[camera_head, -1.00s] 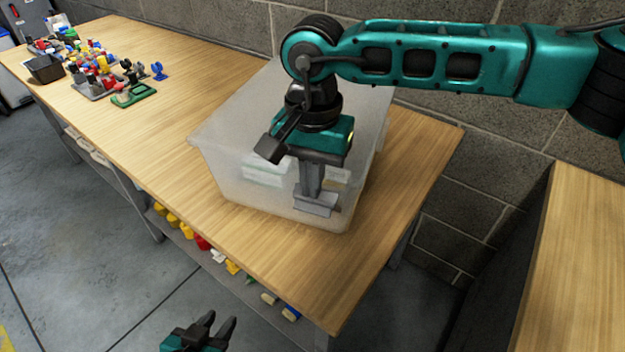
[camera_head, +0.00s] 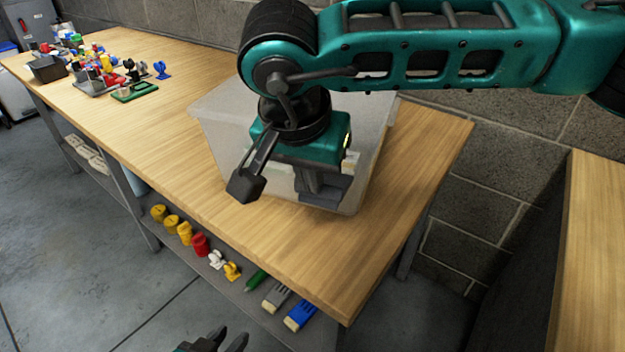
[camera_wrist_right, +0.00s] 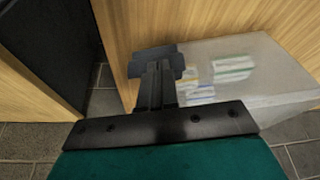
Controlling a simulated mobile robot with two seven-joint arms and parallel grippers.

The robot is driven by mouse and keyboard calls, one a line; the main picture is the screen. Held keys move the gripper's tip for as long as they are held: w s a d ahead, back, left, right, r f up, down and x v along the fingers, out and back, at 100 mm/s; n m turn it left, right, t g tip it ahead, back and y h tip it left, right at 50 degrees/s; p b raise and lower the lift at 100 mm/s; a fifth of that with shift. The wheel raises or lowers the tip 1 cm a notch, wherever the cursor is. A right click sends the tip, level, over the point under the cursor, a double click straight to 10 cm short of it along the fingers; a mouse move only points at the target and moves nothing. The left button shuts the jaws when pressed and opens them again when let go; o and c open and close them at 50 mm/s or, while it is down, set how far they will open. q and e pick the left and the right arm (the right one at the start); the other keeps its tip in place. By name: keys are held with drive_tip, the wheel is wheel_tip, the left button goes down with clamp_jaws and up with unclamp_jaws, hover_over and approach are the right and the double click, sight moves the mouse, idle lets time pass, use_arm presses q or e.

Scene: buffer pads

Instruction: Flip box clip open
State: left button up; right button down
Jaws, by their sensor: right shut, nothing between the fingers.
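The box (camera_head: 215,125) is a translucent plastic container on the near end of the wooden table, with pale and coloured items showing faintly inside. It also shows in the right wrist view (camera_wrist_right: 285,80). My right gripper (camera_head: 322,190) is shut and empty, pointing down in front of the box's near wall and covering part of it. In the right wrist view its closed fingertips (camera_wrist_right: 155,60) lie just left of the box over bare wood; contact cannot be told. The box clip cannot be made out. My left gripper (camera_head: 225,340) is low at the bottom edge, its fingers apart and empty.
A shelf below holds parts such as a red one (camera_head: 200,244). A block wall (camera_head: 480,190) stands behind; another wooden surface (camera_head: 592,250) is at right.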

drive_tip(key=shift+s+f, duration=0.2)
drive_tip(key=shift+f, duration=0.05)
drive_tip(key=shift+a+b, duration=0.1)
drive_tip(key=shift+b, duration=0.2)
drive_tip(key=shift+w, duration=0.15)
